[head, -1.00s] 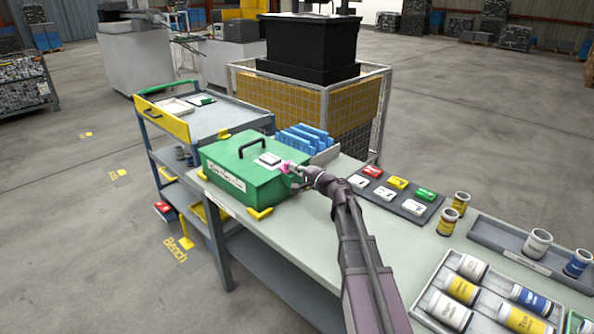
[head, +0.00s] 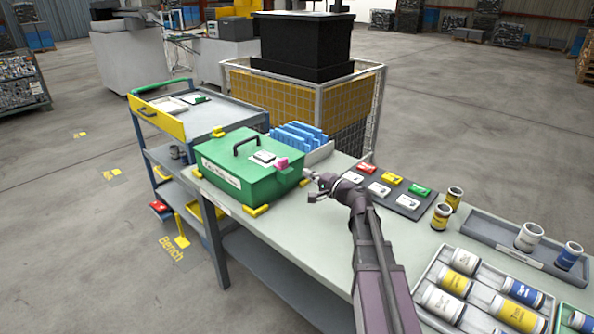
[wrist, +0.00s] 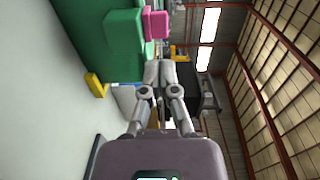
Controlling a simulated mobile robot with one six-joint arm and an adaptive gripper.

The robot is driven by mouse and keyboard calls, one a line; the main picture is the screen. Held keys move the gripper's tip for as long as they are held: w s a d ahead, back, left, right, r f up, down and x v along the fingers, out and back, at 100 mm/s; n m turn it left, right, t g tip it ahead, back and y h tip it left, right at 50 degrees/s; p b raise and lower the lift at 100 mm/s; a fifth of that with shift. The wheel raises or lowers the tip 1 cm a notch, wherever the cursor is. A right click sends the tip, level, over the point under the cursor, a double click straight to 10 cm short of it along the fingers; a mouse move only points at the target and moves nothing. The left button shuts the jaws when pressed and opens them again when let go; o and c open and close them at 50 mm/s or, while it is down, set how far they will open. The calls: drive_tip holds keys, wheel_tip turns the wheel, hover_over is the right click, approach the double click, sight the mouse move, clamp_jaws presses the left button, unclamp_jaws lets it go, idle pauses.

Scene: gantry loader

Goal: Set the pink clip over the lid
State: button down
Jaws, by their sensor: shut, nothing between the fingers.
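The green box (head: 237,188) with its green lid (head: 217,150) and black handle (head: 249,143) stands at the far left end of the bench. The pink clip (head: 281,163) sits at the right front edge of the lid, near a small white block. In the wrist view the pink clip (wrist: 156,24) shows beside a green block on the box. My gripper (head: 314,178) is just right of the box, below the clip and apart from it. Its fingers (wrist: 158,68) are together and empty. Whether the clip is fully seated cannot be told.
Right of my gripper a dark tray (head: 407,208) holds red, yellow, green and white blocks. Blue dividers (head: 297,137) stand behind the box. Yellow corner stops surround the box. Cans and a can tray (head: 436,323) fill the bench's right side.

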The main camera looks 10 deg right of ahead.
drive_tip(key=shift+v, duration=2.75)
